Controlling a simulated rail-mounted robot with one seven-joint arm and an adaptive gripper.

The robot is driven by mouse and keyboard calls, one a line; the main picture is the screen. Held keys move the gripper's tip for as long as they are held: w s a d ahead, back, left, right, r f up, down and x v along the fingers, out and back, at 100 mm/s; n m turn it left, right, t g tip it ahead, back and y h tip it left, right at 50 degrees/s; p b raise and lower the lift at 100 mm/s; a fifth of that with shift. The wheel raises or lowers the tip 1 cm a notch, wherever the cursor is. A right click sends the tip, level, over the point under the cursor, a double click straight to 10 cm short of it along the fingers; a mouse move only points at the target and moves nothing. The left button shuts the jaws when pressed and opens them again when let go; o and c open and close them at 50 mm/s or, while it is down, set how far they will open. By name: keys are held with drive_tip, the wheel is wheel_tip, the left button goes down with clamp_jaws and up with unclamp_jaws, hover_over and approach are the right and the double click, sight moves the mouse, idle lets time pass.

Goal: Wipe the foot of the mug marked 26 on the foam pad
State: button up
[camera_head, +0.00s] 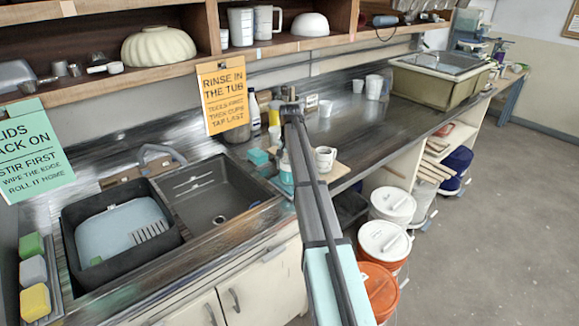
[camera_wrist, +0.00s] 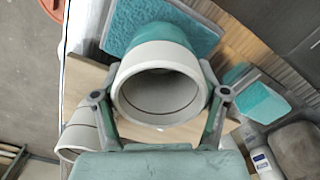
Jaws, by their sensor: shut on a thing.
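My gripper (camera_wrist: 162,96) is shut on a mug (camera_wrist: 158,58), with one finger on either side of it. The mug has a pale cream band and a teal part beyond it, and its round opening faces the wrist camera. No number shows on it. A flat teal foam pad (camera_wrist: 196,30) lies beyond the mug in the wrist view, partly covered by it. I cannot tell whether mug and pad touch. The mug's foot is hidden.
Another pale mug (camera_head: 325,158) stands on a wooden board (camera_head: 339,170), close to my gripper. A teal block (camera_head: 258,157) and a white bottle (camera_head: 254,108) stand nearby. The sink (camera_head: 208,190) is to the left. White cups (camera_head: 373,87) stand farther along the counter.

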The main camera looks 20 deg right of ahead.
drive_tip(key=shift+f, duration=0.3)
drive_tip(key=shift+s, duration=0.15)
